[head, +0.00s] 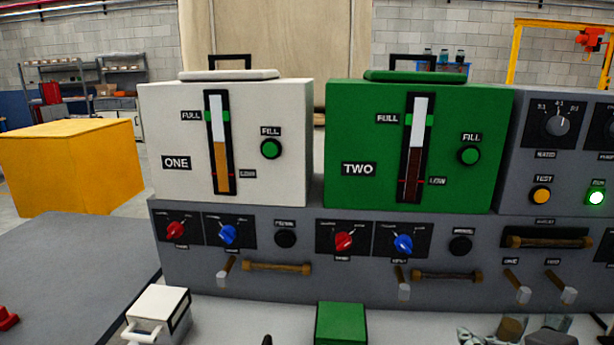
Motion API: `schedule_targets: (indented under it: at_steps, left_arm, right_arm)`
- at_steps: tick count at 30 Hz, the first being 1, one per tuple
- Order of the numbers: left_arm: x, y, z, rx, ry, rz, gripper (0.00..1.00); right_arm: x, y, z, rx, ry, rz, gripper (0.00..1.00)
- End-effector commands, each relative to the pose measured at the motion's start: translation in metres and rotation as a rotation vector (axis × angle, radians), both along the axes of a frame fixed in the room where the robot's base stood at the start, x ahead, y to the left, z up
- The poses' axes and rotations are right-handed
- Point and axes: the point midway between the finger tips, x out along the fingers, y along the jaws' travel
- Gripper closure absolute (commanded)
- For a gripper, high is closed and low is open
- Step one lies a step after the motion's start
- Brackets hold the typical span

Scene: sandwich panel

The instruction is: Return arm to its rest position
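No arm or gripper of mine can be made out clearly in the head view. A small dark tip (267,340) shows at the bottom edge, too little to identify. The white tank ONE (285,150) and the green tank TWO (345,130) stand on the grey panel (310,285). The gauge of tank ONE (221,165) shows orange up to about mid-height. The gauge of tank TWO (414,170) shows dark brown up to about mid-height. Both levels lie between the FULL and LOW marks.
A white box with a handle (160,310) and a green box (341,323) sit on the front surface. Partly cut-off glassy and brown objects (512,328) lie at the lower right. A green light (596,197) glows at right. A yellow block (60,165) stands at left.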

Motion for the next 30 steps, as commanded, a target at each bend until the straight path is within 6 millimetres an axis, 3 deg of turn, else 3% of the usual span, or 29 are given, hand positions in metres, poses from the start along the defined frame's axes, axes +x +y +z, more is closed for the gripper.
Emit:
schedule_targets:
  at_steps: [1,6,18,26,30]
  left_arm:
    - [0.0,0.0,0.0,0.0,-0.001,0.0,0.6]
    - [0.001,0.0,0.0,0.0,-0.003,0.0,0.6]
    - [0.003,-0.001,-0.001,-0.001,-0.005,0.0,0.6]
    - [0.002,-0.001,-0.021,-0.001,-0.004,0.001,0.6]
    - [0.002,-0.001,-0.033,-0.001,-0.003,0.001,0.6]
  right_arm:
    - [-0.019,0.0,-0.006,-0.025,0.088,0.002,1.0]
    - [-0.074,-0.013,-0.021,-0.1,0.333,-0.037,1.0]
    - [-0.176,-0.05,-0.022,-0.217,0.711,-0.221,1.0]
    - [-0.16,-0.056,-0.116,-0.215,0.738,-0.22,1.0]
    - [-0.158,-0.06,-0.175,-0.214,0.757,-0.222,1.0]
